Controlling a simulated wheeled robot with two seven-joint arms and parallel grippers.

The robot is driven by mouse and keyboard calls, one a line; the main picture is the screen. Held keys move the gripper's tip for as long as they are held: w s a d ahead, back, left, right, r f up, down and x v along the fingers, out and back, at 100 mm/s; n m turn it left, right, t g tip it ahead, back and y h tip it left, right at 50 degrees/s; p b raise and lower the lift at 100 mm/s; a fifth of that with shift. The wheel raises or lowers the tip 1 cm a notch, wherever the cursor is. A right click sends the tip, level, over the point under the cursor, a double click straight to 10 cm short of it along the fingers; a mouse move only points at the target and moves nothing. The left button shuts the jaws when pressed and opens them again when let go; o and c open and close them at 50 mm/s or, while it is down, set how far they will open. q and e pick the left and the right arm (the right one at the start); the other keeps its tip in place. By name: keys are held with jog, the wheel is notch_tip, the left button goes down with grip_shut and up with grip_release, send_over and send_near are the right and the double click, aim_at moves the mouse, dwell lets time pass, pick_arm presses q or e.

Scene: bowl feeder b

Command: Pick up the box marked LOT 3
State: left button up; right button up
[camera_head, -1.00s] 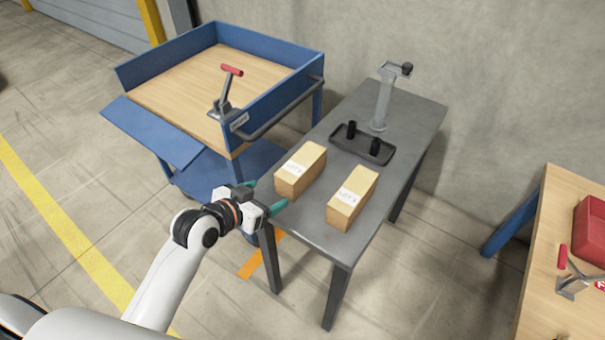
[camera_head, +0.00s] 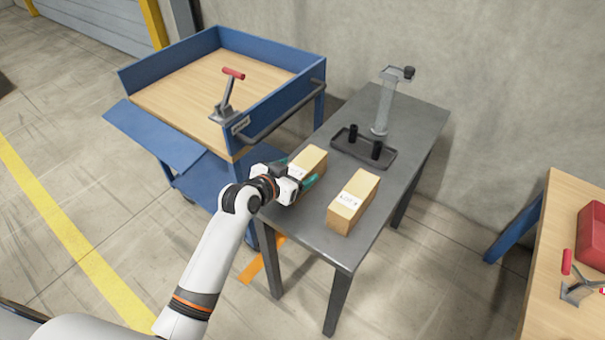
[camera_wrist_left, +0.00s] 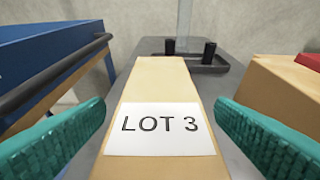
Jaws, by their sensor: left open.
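The box marked LOT 3 (camera_wrist_left: 158,85) is a tan carton with a white label. In the left wrist view it lies between the two green fingers of my left gripper (camera_wrist_left: 160,140), with a gap on each side. In the head view the same box (camera_head: 313,158) is the left one on the grey table, and my left gripper (camera_head: 297,178) is at its near end, partly hiding it. The gripper is open, with one finger on each side of the box. My right gripper is not in view.
A second labelled box (camera_head: 354,201) stands close by on the right of the grey table (camera_head: 325,240). Behind are a black tray (camera_head: 350,150) with two black posts and a grey stand (camera_head: 383,105). A blue cart (camera_head: 275,120) with a handle borders the left side.

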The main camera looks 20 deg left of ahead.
pick_arm(q)
jog(key=shift+w+d+f, duration=0.15)
jog(key=shift+w+f, duration=0.05)
jog(key=shift+w, duration=0.25)
jog(key=shift+r, duration=0.1)
jog(key=c, duration=1.4)
